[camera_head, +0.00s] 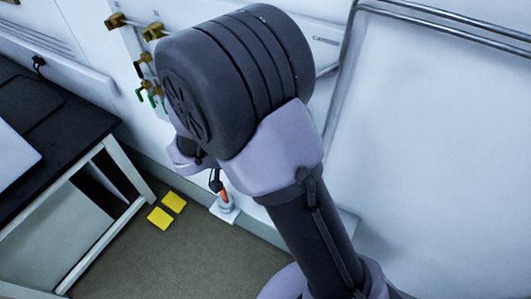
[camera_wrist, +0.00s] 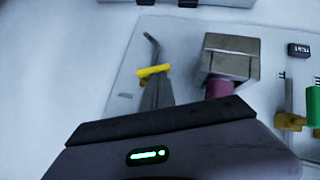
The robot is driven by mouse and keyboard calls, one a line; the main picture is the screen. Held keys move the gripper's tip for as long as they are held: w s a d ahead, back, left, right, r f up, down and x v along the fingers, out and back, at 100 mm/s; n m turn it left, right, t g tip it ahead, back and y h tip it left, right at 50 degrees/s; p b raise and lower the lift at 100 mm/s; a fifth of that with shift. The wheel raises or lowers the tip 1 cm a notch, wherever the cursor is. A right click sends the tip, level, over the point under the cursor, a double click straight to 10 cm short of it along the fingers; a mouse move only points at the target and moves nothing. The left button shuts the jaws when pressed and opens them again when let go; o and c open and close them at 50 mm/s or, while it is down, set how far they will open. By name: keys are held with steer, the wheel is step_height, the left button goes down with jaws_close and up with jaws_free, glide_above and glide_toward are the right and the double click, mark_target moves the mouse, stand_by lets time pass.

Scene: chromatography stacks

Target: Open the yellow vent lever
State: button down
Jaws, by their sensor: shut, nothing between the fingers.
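In the wrist view a short yellow lever (camera_wrist: 153,71) lies nearly level in front of a pale wall panel, below a bent grey tube. My gripper (camera_wrist: 154,82) shows as a narrow grey wedge rising from my dark wrist housing, which has a green light. Its fingers look shut together and empty, with the tips right at the yellow lever. I cannot tell whether they touch it. The housing hides what lies below the lever. In the head view my arm hides the gripper, and I cannot make out the lever there.
Right of the lever, a metal block (camera_wrist: 230,56) with a purple part stands close by, then a green-handled brass valve (camera_wrist: 313,105). In the head view brass valves (camera_head: 153,31) line the wall. A dark-topped bench (camera_head: 60,125) stands at left. Yellow pads (camera_head: 160,218) lie on the floor.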

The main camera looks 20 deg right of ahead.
steer(key=shift+a+f+n+g+h, duration=0.1)
steer(key=shift+f+n+g+h, duration=0.2)
steer(key=shift+g+h, duration=0.1)
step_height(320, 180, down, 4)
steer(key=n+g+h, duration=0.1)
steer(key=n+h, duration=0.1)
steer(key=h, duration=0.1)
steer(key=n+g+h+p, duration=0.1)
steer(key=n+g+h, duration=0.1)
steer(key=h, duration=0.1)
steer(key=shift+r+n, duration=0.1)
steer(key=shift+n, duration=0.3)
steer(key=shift+s+d+f, duration=0.15)
steer(key=shift+d+f, duration=0.1)
steer(key=shift+f, duration=0.05)
steer(key=shift+f+b, duration=0.1)
steer(key=shift+b, duration=0.25)
stand_by(0.5)
steer(key=a+r+p, duration=0.1)
steer(key=a+r, duration=0.1)
steer(key=a, duration=1.5)
steer(key=shift+s+r+p, duration=0.15)
steer(key=shift+r+p, duration=0.15)
steer(key=shift+r, duration=0.05)
